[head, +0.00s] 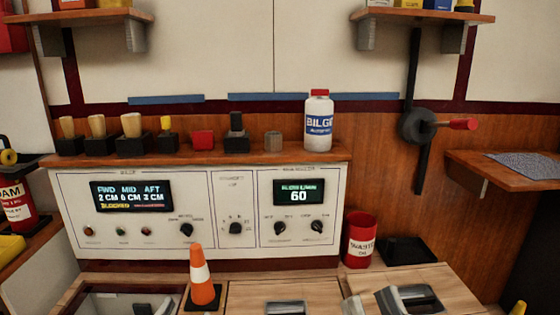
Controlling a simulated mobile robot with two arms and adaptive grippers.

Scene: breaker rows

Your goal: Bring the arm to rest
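A pale piece at the bottom edge, right of centre, seems to be the tip of my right gripper (353,305). It is in front of the wooden hatch boards, and the rest of it is cut off by the frame. I cannot tell whether it is open or shut, and nothing is clearly seen in it. My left gripper is not in view.
An orange and white cone (201,275) stands below the white control panel (255,190). A red waste can (360,240) and black tray (408,251) stand right of it. A white bottle (319,120) and small items line the shelf (200,158). A red-handled lever (462,124) juts out right.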

